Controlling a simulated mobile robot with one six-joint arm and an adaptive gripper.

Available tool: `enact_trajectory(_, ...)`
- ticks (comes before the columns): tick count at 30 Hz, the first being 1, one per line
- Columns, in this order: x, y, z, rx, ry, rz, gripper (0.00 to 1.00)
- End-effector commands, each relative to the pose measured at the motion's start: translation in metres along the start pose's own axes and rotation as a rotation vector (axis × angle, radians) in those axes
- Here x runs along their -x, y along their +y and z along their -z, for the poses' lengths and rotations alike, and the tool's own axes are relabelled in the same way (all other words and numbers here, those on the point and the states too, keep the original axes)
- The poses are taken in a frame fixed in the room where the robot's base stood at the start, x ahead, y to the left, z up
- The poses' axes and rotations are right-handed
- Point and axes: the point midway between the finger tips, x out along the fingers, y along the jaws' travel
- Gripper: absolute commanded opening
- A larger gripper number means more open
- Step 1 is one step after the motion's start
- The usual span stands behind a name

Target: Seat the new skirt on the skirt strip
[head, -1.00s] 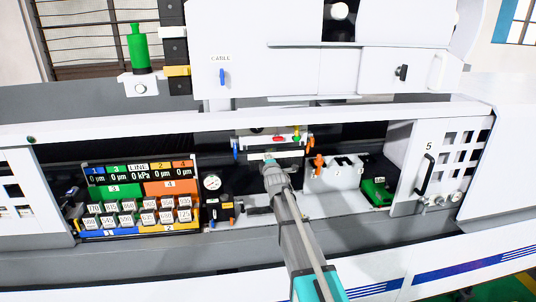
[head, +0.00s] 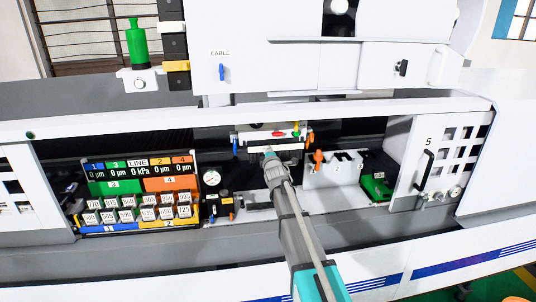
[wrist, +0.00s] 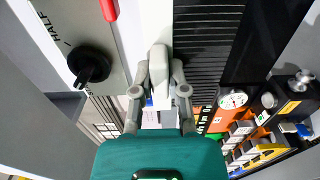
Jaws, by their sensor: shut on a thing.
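My gripper (head: 268,154) reaches into the machine opening and is shut on a thin pale strip, which looks like the new skirt (head: 286,147). The strip lies level at the lower edge of a white holder (head: 257,131), which looks like the skirt strip mount. A blue lever (head: 235,146) is at its left end and an orange lever (head: 309,141) at its right. I cannot tell whether the strip touches the holder. In the wrist view my gripper (wrist: 159,98) has its fingers close together, beside a white band (wrist: 145,22); the fingers hide most of what they hold.
Numbered blocks and a display panel (head: 138,170) stand at left, with a pressure gauge (head: 211,177) beside them. A grey rack (head: 333,172) and a green box (head: 377,186) are at right. The wrist view shows a black knob (wrist: 89,65) and dark ribbed bellows (wrist: 200,45) close by.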

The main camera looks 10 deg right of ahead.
Motion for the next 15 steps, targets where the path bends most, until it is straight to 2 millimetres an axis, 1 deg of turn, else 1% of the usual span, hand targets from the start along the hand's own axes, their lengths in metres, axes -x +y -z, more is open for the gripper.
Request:
enact_trajectory(1, -0.006, 0.000, 0.000, 0.002, 0.000, 0.000, 0.00)
enact_trajectory(6, -0.018, 0.000, 0.001, 0.001, 0.000, 0.000, 0.00)
enact_trajectory(15, -0.035, 0.000, 0.001, 0.000, 0.001, 0.000, 0.00)
